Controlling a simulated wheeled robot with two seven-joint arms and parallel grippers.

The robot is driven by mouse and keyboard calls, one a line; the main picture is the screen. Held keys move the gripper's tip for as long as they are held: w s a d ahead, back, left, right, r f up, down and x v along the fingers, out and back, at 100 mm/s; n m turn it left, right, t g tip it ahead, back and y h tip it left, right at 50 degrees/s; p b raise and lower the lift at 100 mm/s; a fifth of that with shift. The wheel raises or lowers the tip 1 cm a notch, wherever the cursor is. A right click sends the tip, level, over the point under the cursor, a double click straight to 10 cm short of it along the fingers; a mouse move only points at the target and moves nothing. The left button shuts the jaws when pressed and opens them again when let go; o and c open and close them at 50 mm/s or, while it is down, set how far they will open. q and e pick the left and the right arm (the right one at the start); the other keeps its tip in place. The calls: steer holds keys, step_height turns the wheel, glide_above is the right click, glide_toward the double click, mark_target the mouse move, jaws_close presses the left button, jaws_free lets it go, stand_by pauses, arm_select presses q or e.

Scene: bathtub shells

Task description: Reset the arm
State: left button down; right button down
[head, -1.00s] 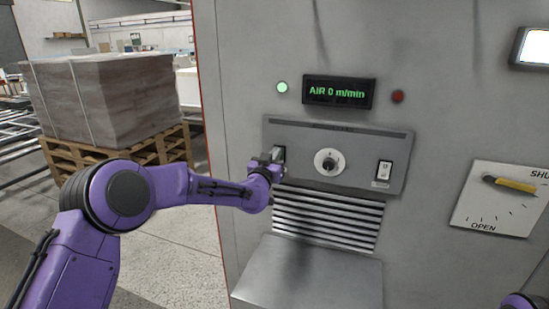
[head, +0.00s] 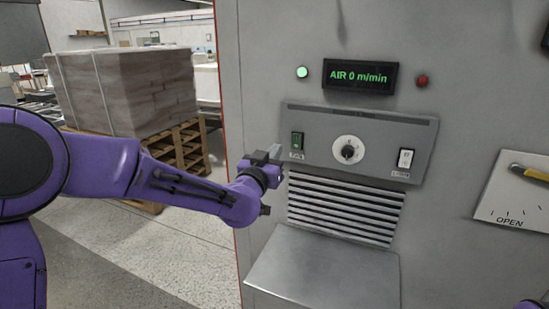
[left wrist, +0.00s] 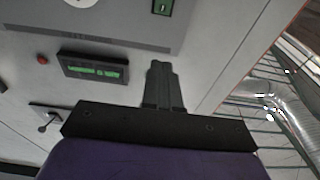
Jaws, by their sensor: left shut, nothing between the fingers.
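My left gripper (head: 272,154) is shut and empty, in front of the grey machine cabinet, just left of the control panel (head: 325,150). In the left wrist view my left gripper (left wrist: 159,68) shows its dark fingers together, with nothing between them. The panel carries a green rocker switch (head: 297,141), a round dial (head: 348,150) and a white switch (head: 405,158). The green switch also shows in the left wrist view (left wrist: 162,7). At the lower right edge of the head view a bit of my purple right arm shows, but its gripper is out of sight.
A display (head: 360,76) reads AIR 0 m/min, between a lit green lamp (head: 302,72) and a red lamp (head: 421,80). A vent grille and a metal shelf (head: 325,270) are below the panel. A yellow lever (head: 530,172) is at right. A wrapped pallet load (head: 125,90) stands behind at left.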

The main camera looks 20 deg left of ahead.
arm_select(q)
steer(key=shift+w+d, duration=0.15)
steer(key=s+a+f+n+g+y, duration=0.1)
steer(key=s+a+f+n+g, duration=0.3)
steer(key=f, duration=0.8)
steer(key=s+f+n+g+y+b, duration=0.1)
steer(key=s+f+g, duration=0.1)
steer(key=s+f, duration=0.7)
steer(key=s+a+f+n+g+y, duration=0.1)
steer(key=s+a+f+n+g, duration=0.15)
steer(key=f, duration=1.15)
steer(key=s+a+f+g, duration=0.1)
steer(key=s+f+g, duration=0.1)
steer(key=s+f, duration=0.4)
steer(key=s+a+f+g+y+b, duration=0.1)
steer(key=s+f+g, duration=0.2)
steer(key=s, duration=1)
steer(key=s+f+g, duration=0.3)
steer(key=s+f, duration=0.5)
steer(key=s, duration=0.1)
steer(key=shift+s+a+f, duration=0.3)
steer(key=shift+a+f, duration=0.05)
steer(key=shift+a, duration=0.05)
